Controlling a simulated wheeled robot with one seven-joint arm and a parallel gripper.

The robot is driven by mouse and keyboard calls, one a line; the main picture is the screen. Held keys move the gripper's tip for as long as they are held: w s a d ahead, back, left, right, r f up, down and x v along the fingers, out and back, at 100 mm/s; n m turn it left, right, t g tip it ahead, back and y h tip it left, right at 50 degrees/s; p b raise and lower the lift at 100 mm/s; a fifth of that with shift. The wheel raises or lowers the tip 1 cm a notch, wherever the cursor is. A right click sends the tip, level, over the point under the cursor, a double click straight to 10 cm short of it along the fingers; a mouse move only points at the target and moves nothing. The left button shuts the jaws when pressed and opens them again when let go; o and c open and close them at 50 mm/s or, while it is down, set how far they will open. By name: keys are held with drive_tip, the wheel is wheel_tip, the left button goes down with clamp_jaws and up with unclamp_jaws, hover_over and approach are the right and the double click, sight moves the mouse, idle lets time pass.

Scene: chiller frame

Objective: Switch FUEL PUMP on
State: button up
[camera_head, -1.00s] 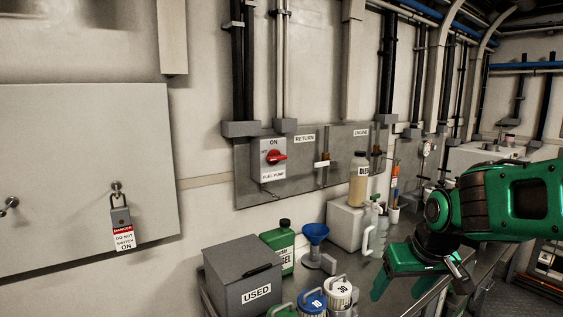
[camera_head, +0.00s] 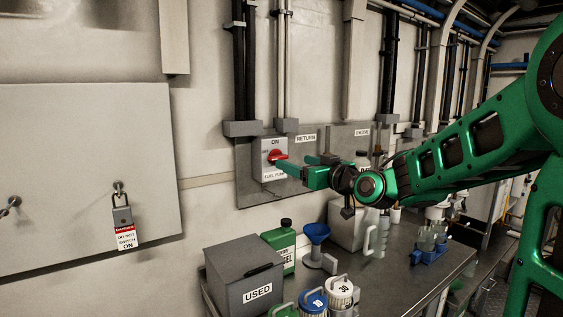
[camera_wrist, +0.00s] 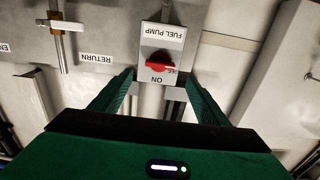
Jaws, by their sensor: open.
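The FUEL PUMP switch box (camera_head: 272,158) is a pale box on the grey wall panel, with ON at its top and a red rotary knob (camera_head: 278,156). In the wrist view the box (camera_wrist: 165,42) appears upside down, with the red knob (camera_wrist: 159,63) between and beyond my fingers. The knob's grip looks roughly sideways, not pointing at ON. My gripper (camera_head: 293,163) is open and empty, reaching the switch from the right; its fingers (camera_wrist: 158,78) spread to either side of the knob. I cannot tell whether they touch it. In the head view a finger partly covers the box's lower right.
RETURN (camera_head: 306,139) and another label are on the same panel. A padlock with a danger tag (camera_head: 125,238) hangs on the left cabinet. Below are a USED bin (camera_head: 245,280), a green fuel can (camera_head: 281,246), a blue funnel (camera_head: 316,234) and several cans on the bench.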

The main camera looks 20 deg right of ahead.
sight(281, 157)
drive_tip(key=x, duration=0.8)
drive_tip(key=shift+w, duration=0.1)
drive_tip(key=shift+c, duration=0.4)
drive_tip(key=c, duration=1)
